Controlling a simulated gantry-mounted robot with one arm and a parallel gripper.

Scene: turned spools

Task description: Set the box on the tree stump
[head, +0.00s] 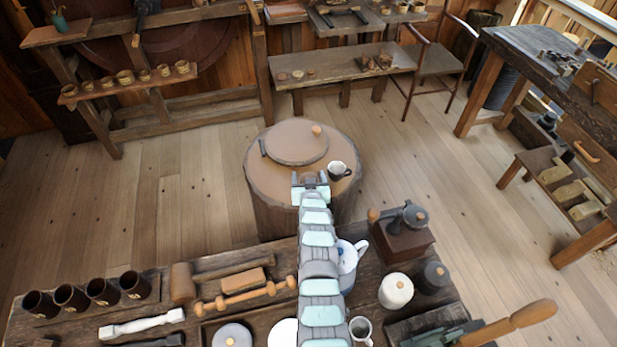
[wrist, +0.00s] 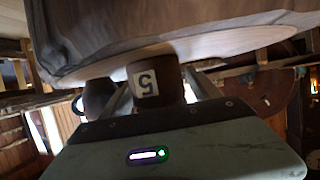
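The tree stump (head: 268,182) stands in the middle of the head view, with a flat top. My gripper (head: 310,182) is over the near edge of that top. In the wrist view, a brown box (wrist: 157,78) with a white label marked 5 sits between my two fingers (wrist: 160,92), which appear shut on its sides. The stump (wrist: 130,30) shows above it in the wrist view. The box's base looks close to the stump top; I cannot tell if it touches.
A round lid-like disc (head: 285,146) with a small orange knob (head: 316,130) lies on the stump. The workbench (head: 170,265) in front is crowded with mugs, tools and a teapot (head: 347,258). The floor around the stump is clear.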

